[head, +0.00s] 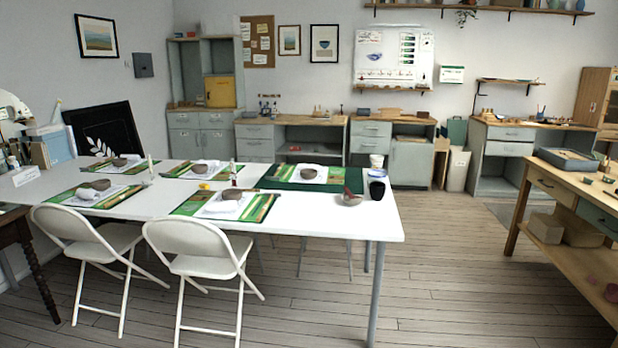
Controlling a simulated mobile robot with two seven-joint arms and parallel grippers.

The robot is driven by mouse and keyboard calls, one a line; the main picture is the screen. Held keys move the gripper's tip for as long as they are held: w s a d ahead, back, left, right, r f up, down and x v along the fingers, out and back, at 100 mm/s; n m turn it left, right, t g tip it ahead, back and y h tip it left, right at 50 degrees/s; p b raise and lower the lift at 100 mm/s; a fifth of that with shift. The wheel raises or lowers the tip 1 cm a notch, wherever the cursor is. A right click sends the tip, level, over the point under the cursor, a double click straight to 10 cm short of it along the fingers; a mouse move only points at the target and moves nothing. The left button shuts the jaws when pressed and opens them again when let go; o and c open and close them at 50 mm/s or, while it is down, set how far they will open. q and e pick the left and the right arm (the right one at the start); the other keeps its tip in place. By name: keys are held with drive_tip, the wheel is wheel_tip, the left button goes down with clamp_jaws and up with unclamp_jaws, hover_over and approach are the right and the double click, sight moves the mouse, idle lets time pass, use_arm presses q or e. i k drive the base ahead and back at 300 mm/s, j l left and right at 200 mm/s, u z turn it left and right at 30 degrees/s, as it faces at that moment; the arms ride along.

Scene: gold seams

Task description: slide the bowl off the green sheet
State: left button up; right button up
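Several small grey-brown bowls stand on green sheets on a white table. At the table's back right, a dark green sheet (277,182) carries a white cloth or paper (318,180) with a bowl (308,173) on it. Other bowls sit on white cloths over patterned green mats: one at the front middle (232,194), one at the left (97,185), one at the back left (119,162) and one at the back middle (200,169). The view does not show which bowl the task means. Neither of my grippers is in view.
A grey bowl with a reddish tool (350,198), a black cup (377,190) and a white cup (376,162) stand near the table's (330,222) right end. Two white folding chairs (200,250) block the front side. The wooden floor (450,280) is clear towards the right workbench (570,185).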

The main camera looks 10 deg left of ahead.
sight(308, 176)
drive_tip(key=i+l+z, duration=0.25)
drive_tip(key=i+z, duration=0.2)
drive_tip(key=i+l+z, duration=0.1)
drive_tip(key=i+z, duration=0.8)
drive_tip(key=i, duration=0.95)
drive_tip(key=i+u, duration=0.25)
drive_tip(key=i, duration=0.4)
drive_tip(key=i+l+u, duration=0.1)
drive_tip(key=i+u, duration=0.15)
drive_tip(key=i, duration=0.45)
drive_tip(key=i+j+u, duration=0.1)
drive_tip(key=i+u, duration=0.3)
drive_tip(key=i, duration=0.2)
drive_tip(key=i+l+u, duration=0.15)
drive_tip(key=i+u, duration=0.2)
drive_tip(key=i, duration=0.25)
drive_tip(key=i+u, duration=0.1)
drive_tip(key=i, duration=1.35)
drive_tip(key=i+u, duration=0.15)
drive_tip(key=i, duration=0.55)
drive_tip(key=i+l+u, duration=0.15)
drive_tip(key=i, duration=0.55)
drive_tip(key=i+u, duration=0.45)
drive_tip(key=i+l+u, duration=0.1)
drive_tip(key=i+u, duration=0.35)
drive_tip(key=i, duration=0.25)
